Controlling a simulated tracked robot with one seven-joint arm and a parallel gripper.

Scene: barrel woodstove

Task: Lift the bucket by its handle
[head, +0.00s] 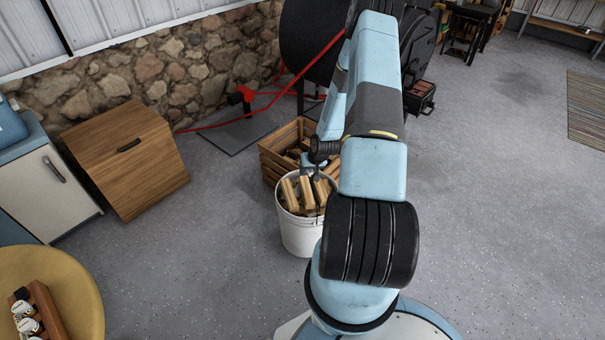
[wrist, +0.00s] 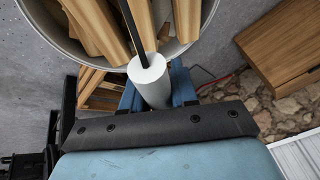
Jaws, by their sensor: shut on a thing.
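The white bucket (head: 302,232), filled with split pieces of wood (head: 305,192), is near the middle of the head view, partly hidden behind my arm. In the wrist view the bucket's rim (wrist: 60,45) and the wood show at the top. My gripper (head: 314,170) is over the bucket's mouth. In the wrist view my gripper (wrist: 158,85) is shut on the white grip of the bucket's handle (wrist: 149,82), with a blue finger on either side. A dark bar runs from the grip across the wood. I cannot tell whether the bucket's base touches the floor.
A wooden crate (head: 272,165) with wood stands close behind the bucket. A black stove (head: 310,45) with red tubing is beyond it. A wooden cabinet (head: 125,160) and a round yellow table (head: 75,285) are at left.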

